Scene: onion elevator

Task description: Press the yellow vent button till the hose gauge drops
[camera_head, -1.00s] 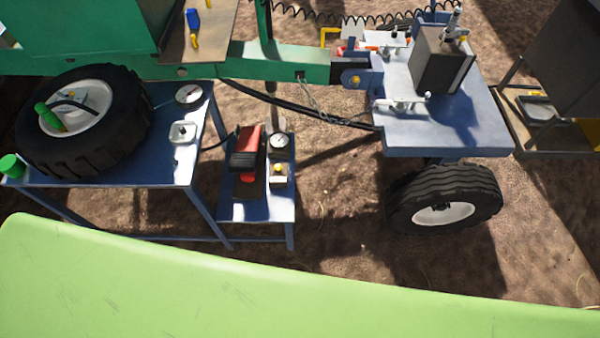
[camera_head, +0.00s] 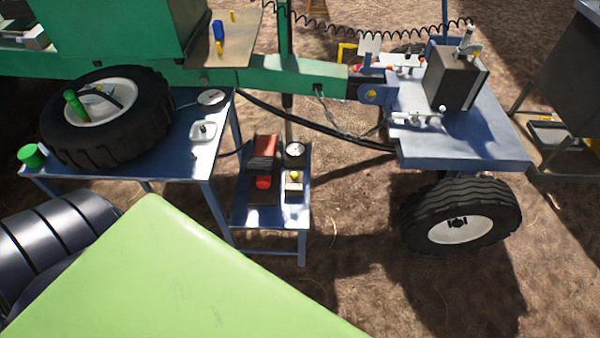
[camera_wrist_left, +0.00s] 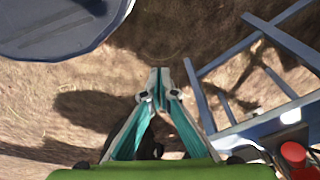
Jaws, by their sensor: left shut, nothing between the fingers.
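The yellow vent button (camera_head: 294,174) sits on a small pale box on the low blue stand (camera_head: 241,214), in the head view. A round white-faced gauge (camera_head: 295,150) stands just behind it; its needle is too small to read. A red and black device (camera_head: 263,160) is left of both. A second dial (camera_head: 211,97) lies on the larger blue table. I cannot tell which dial is the hose gauge. My left gripper (camera_wrist_left: 160,75) is shut and empty over bare ground in the left wrist view, left of a blue frame. My right gripper is not in view.
The blue table (camera_head: 212,150) left of the stand carries a large tyre (camera_head: 108,125) and a green-lidded can (camera_head: 31,156). A blue trailer (camera_head: 465,145) with a wheel stands right. A black hose (camera_head: 330,135) runs behind the stand.

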